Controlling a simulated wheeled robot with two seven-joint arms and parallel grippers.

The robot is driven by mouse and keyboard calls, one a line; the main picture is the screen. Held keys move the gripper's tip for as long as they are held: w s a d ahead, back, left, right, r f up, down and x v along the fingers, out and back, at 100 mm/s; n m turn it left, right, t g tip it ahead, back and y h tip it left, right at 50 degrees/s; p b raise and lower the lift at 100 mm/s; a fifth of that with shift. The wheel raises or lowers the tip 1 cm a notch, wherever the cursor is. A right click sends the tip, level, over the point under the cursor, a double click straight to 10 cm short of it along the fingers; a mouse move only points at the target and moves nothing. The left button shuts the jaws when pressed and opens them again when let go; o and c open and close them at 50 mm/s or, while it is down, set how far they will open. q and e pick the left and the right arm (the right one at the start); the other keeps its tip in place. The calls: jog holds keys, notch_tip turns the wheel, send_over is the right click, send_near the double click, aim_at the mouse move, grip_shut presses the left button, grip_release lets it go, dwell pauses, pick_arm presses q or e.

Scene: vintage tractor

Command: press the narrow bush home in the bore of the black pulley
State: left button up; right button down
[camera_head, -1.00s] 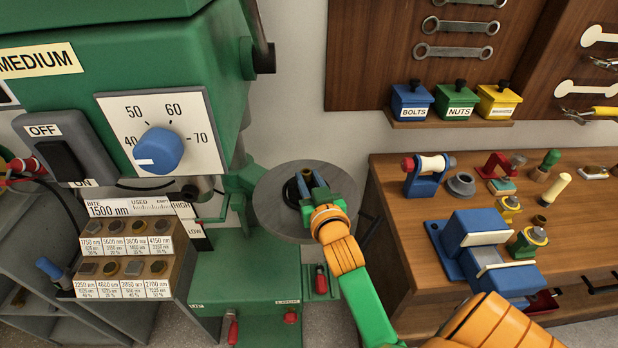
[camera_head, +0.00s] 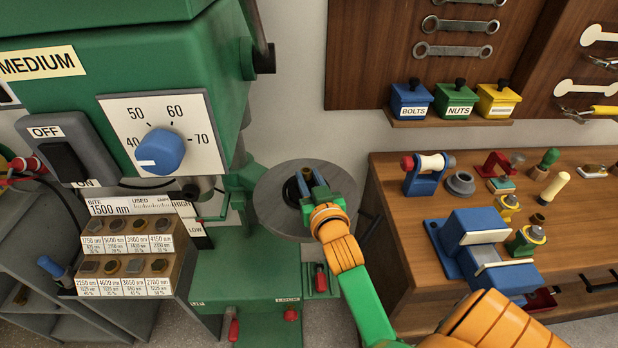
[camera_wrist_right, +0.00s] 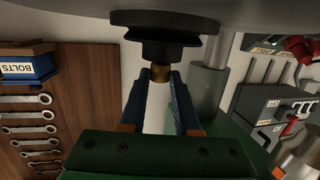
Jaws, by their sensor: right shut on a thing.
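The black pulley (camera_head: 291,194) lies on the grey round drill table, partly hidden by my right gripper. In the right wrist view the pulley (camera_wrist_right: 165,45) is dark and stepped, close in front of the fingertips. My right gripper (camera_head: 306,180) is shut on a small brass-coloured bush (camera_wrist_right: 161,72), held between the blue fingertips (camera_wrist_right: 160,84). The bush's far end meets the pulley's outline in that view; I cannot tell whether it has entered the bore. My left gripper is not in view.
The round table (camera_head: 270,217) stands beside the green drill press (camera_head: 236,190). A rack of labelled bits (camera_head: 135,250) stands at the left. The wooden bench (camera_head: 400,218) at the right holds a blue vise (camera_head: 470,235) and several small parts.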

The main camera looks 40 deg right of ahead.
jog(key=shift+f+b, duration=0.45)
jog(key=shift+f, duration=0.2)
jog(key=c, duration=0.5)
grip_release()
jog(key=shift+a, duration=0.1)
jog(key=shift+c, duration=0.2)
jog(key=shift+s+a+f, duration=0.1)
jog(key=shift+s+a, duration=0.1)
jog(key=shift+s, duration=0.3)
jog(key=b+v, duration=0.1)
jog(key=v, duration=0.5)
jog(key=shift+d+b, duration=0.1)
jog(key=shift+b, duration=0.25)
jog(key=shift+s+r, duration=0.15)
jog(key=shift+r, duration=0.15)
